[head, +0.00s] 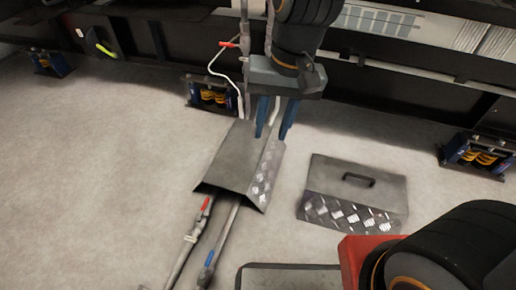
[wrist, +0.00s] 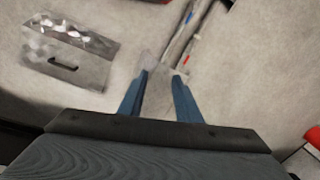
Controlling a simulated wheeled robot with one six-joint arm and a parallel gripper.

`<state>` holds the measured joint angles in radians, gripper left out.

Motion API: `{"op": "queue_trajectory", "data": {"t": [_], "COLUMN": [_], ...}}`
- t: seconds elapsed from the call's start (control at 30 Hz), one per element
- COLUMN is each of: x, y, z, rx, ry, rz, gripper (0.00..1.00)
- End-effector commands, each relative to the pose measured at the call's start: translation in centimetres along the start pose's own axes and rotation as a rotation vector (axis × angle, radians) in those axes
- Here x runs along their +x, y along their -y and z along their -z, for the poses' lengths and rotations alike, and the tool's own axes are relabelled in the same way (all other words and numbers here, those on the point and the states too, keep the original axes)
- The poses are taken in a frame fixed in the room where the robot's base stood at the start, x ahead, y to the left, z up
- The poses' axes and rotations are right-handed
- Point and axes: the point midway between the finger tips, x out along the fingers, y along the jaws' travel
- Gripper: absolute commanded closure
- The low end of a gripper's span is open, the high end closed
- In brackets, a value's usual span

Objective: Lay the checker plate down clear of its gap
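The checker plate (head: 349,212), grey with a bent tread-patterned strip and a dark bar handle (head: 358,179), lies on the floor to the right of the pipe run. It also shows at upper left in the wrist view (wrist: 88,66). A folded grey cover (head: 228,160) with a tread-patterned side sits over the pipes. Exposed pipes (head: 219,242) run out from its near end, and they show at the top of the wrist view (wrist: 187,30). My gripper (head: 275,131) is above the folded cover's far end, its blue fingers apart and empty; it also shows in the wrist view (wrist: 163,82).
Dark machine frames stand along the back, with blue and yellow mounts (head: 209,96) at floor level. A red-handled bent pipe (head: 222,65) rises beside my gripper. Another grey panel (head: 290,279) shows at the bottom edge. The floor at left is clear.

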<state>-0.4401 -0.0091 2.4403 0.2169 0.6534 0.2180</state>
Motion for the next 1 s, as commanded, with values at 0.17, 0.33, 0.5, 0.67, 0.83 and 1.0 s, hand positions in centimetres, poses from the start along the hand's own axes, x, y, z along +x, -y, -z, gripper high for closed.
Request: {"op": "queue_trajectory", "data": {"t": [0.17, 0.33, 0.5, 0.67, 0.83, 1.0], "x": [-2.2, -2.9, -3.0, -3.0, -3.0, -3.0], "y": [2.8, 3.5, 3.5, 3.5, 3.5, 3.5], "z": [-6.3, -9.1, -9.5, -9.4, -9.4, -9.4], "rx": [-0.317, -0.458, -0.482, -0.479, -0.477, -0.477], "ry": [0.002, 0.006, 0.007, 0.007, 0.006, 0.006], "rz": [0.002, 0.002, 0.001, 0.001, 0.001, 0.002], "gripper": [0.69, 0.69, 0.69, 0.69, 0.69, 0.69]}}
